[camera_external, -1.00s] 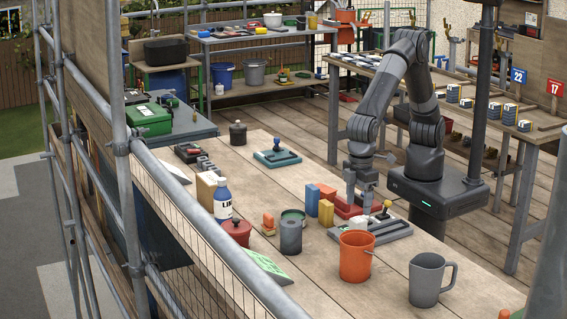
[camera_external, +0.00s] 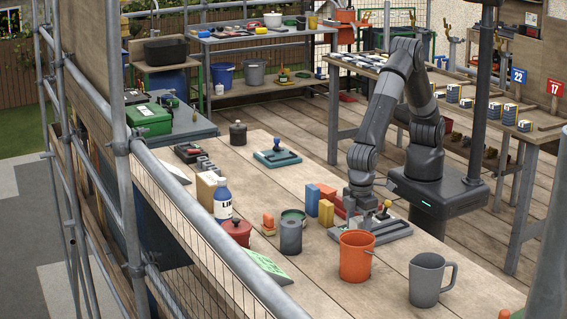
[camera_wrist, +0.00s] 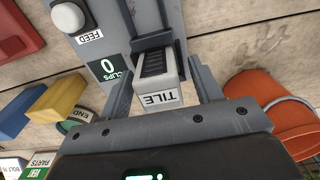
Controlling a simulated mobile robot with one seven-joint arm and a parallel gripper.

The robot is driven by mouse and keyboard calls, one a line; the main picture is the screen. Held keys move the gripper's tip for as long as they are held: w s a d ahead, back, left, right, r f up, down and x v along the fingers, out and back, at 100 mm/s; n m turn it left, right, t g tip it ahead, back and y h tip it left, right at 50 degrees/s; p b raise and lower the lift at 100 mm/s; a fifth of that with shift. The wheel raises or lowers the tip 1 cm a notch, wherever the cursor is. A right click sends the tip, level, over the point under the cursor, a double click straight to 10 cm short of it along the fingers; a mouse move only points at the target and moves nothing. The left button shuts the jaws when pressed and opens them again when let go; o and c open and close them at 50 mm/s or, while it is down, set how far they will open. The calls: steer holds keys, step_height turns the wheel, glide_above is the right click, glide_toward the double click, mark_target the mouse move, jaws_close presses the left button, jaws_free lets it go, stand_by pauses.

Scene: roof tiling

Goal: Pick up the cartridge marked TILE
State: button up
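The cartridge marked TILE (camera_wrist: 158,82) shows in the wrist view, a pale block with a dark ribbed top. It sits on the grey device (camera_wrist: 112,50), which carries a FEED label and a CLIPS display reading 0. My gripper (camera_wrist: 163,90) has one finger on each side of the cartridge, with gaps visible, so it looks open. In the external view my gripper (camera_external: 360,214) is low over the grey device (camera_external: 384,235), pointing down. The cartridge is hidden or too small to make out there.
An orange bucket (camera_external: 357,258) stands close in front of the device, right of my gripper in the wrist view. A blue block (camera_external: 312,200), a yellow block (camera_external: 326,212) and a grey can (camera_external: 291,236) stand to its left. A grey mug (camera_external: 428,280) is nearer the camera.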

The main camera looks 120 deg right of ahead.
steer(key=c, duration=1)
steer(key=shift+r, duration=0.15)
